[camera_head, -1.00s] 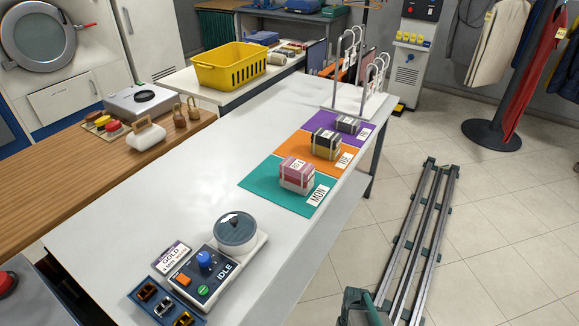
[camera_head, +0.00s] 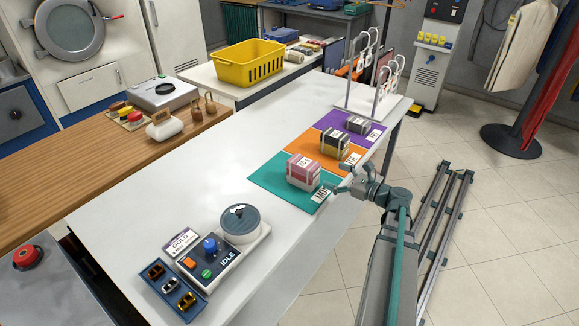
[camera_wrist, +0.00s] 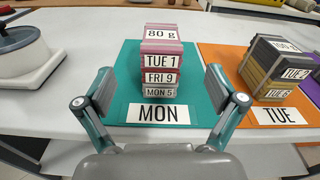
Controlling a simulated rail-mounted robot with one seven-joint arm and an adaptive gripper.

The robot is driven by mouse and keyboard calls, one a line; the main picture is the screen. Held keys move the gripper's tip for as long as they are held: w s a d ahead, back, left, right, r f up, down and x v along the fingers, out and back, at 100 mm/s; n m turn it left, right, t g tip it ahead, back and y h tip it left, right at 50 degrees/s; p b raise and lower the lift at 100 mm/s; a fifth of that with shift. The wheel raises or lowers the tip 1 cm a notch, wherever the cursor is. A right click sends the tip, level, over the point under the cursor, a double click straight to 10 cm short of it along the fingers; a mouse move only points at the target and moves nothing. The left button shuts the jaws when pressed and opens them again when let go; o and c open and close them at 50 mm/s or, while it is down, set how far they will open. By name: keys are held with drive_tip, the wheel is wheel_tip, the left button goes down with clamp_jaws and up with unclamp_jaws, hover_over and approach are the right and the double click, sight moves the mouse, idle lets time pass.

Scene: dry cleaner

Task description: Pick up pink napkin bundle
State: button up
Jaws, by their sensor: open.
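The pink napkin bundle (camera_head: 303,171) sits on the teal mat (camera_head: 268,179) marked MON on the white table.
A yellow and black bundle (camera_head: 335,142) sits on the orange TUE mat (camera_head: 312,139). A grey bundle (camera_head: 357,125) sits on the purple mat (camera_head: 335,118). A white wire rack (camera_head: 375,70) stands behind. A control box (camera_head: 207,257) with a round pot (camera_head: 240,222) is at the front.

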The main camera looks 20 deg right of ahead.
sight(309, 164)
drive_tip(key=shift+m, duration=0.5)
drive_tip(key=p+x, duration=0.3)
drive_tip(key=x, duration=0.7)
drive_tip(key=shift+w+a+f, duration=0.1)
drive_tip(key=shift+w+f, duration=0.1)
drive_tip(key=shift+w, duration=0.15)
drive_tip(key=c, duration=1.3)
